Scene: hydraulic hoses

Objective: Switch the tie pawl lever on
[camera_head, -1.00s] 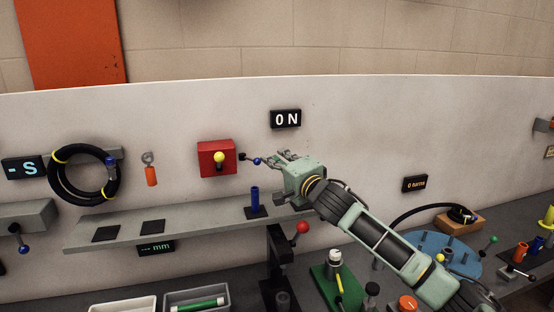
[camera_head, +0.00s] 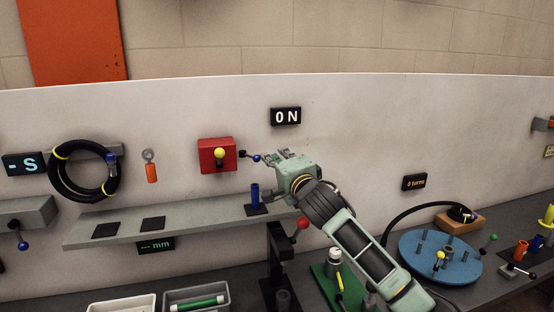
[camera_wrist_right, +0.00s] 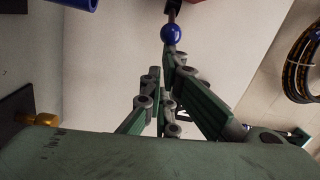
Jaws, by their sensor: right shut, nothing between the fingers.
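A short lever with a blue ball (camera_head: 257,158) sticks out to the right of a red box (camera_head: 213,165) on the white wall panel. No label on it can be read, so I cannot tell for sure that it is the tie pawl lever. The black display (camera_head: 286,116) above reads "ON". My right gripper (camera_head: 281,155) is shut and empty, its fingertips just right of the blue ball. The right wrist view shows the blue ball (camera_wrist_right: 171,33) just beyond the fingertips (camera_wrist_right: 165,62); contact is unclear. My left gripper is out of view.
The red box carries a yellow knob (camera_head: 219,153). Below my gripper a grey shelf (camera_head: 190,222) holds a blue tube (camera_head: 255,195). A red-ball lever (camera_head: 302,223) stands beneath my wrist. A blue round table (camera_head: 440,256) is at the right.

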